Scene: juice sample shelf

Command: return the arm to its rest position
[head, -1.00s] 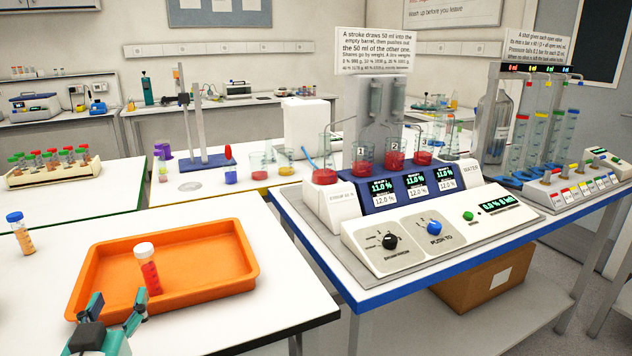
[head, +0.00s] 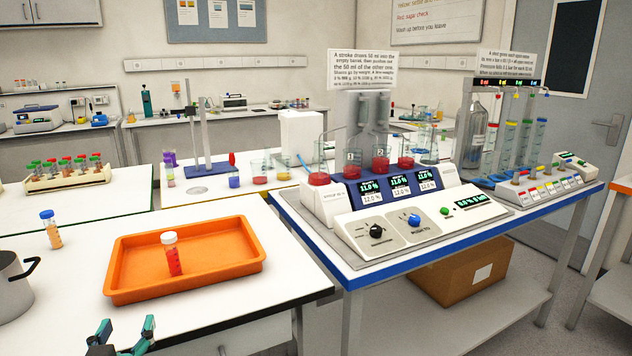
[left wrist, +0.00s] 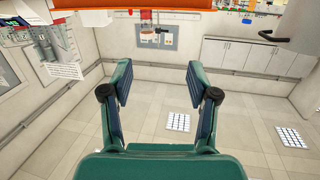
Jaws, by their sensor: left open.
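My left gripper (head: 127,334) shows at the bottom edge of the head view, in front of the near white table and apart from the orange tray. In the left wrist view its two green fingers (left wrist: 160,85) stand wide apart with nothing between them. A sample tube with red contents and a white cap (head: 171,254) stands upright in the orange tray (head: 240,268). In the left wrist view the tray's orange edge (left wrist: 200,5) shows at the top, beyond the fingers. My right gripper is not in view.
An orange-filled tube with a blue cap (head: 51,230) stands left of the tray. A grey pot (head: 12,290) is at the left edge. The blue-edged bench with the dosing machine (head: 400,225) stands to the right. The near table is clear in front of the tray.

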